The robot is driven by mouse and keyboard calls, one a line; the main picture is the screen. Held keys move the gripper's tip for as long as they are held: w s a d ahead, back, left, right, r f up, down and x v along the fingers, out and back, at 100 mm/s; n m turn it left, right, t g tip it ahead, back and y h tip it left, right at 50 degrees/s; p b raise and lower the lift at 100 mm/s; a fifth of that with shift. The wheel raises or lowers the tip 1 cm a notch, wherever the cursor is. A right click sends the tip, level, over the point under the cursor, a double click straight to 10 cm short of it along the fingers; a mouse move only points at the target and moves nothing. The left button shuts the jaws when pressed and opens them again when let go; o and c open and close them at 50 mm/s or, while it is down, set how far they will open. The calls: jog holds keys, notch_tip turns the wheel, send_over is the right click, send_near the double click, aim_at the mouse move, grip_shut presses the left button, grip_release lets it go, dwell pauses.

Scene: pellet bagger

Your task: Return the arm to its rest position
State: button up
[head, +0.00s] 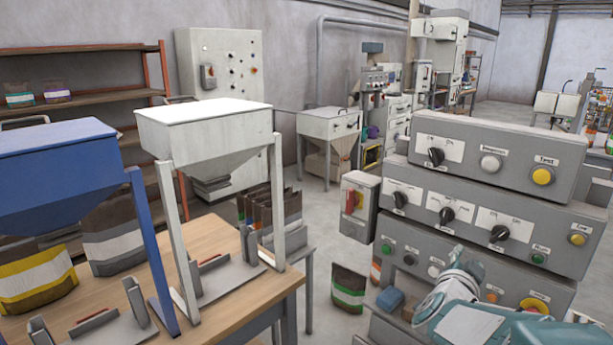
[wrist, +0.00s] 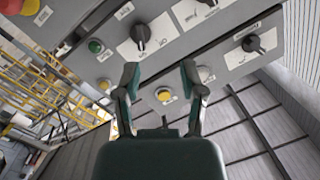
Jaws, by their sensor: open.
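My arm (head: 470,305) shows at the lower right of the head view, in front of the stacked grey control panels (head: 480,215). In the wrist view my gripper (wrist: 160,72) is open, its two dark green fingers spread apart with nothing between them. Beyond the fingers is a grey panel face (wrist: 175,50) with black rotary knobs, a green button (wrist: 96,46) and a yellow button (wrist: 164,95). The yellow button appears between the fingers, and I cannot tell the distance to it. The fingertips are not clear in the head view.
A wooden table (head: 215,255) at the left carries a blue hopper (head: 55,165) and a white hopper (head: 205,130). A box with a red switch (head: 353,200) stands beside the panels. A bag with a green band (head: 348,290) and a blue item (head: 390,299) are left of my arm.

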jog(key=s+a+f+n+y, duration=0.1)
jog(key=s+a+n+y, duration=0.1)
jog(key=a+n+y, duration=0.45)
jog(key=s+a+n+y, duration=0.2)
jog(key=a+y, duration=0.2)
jog(key=a, duration=0.5)
jog(key=s+a+f+n+g, duration=0.2)
jog(key=s+g, duration=0.1)
jog(key=s, duration=0.5)
jog(key=s+a+f+n+g+y, duration=0.1)
jog(key=s+a+f+n+g, duration=0.1)
jog(key=s, duration=0.6)
jog(key=shift+s+a+f+n+g, duration=0.2)
jog(key=shift+a+f+n+g, duration=0.15)
jog(key=shift+n+g, duration=0.65)
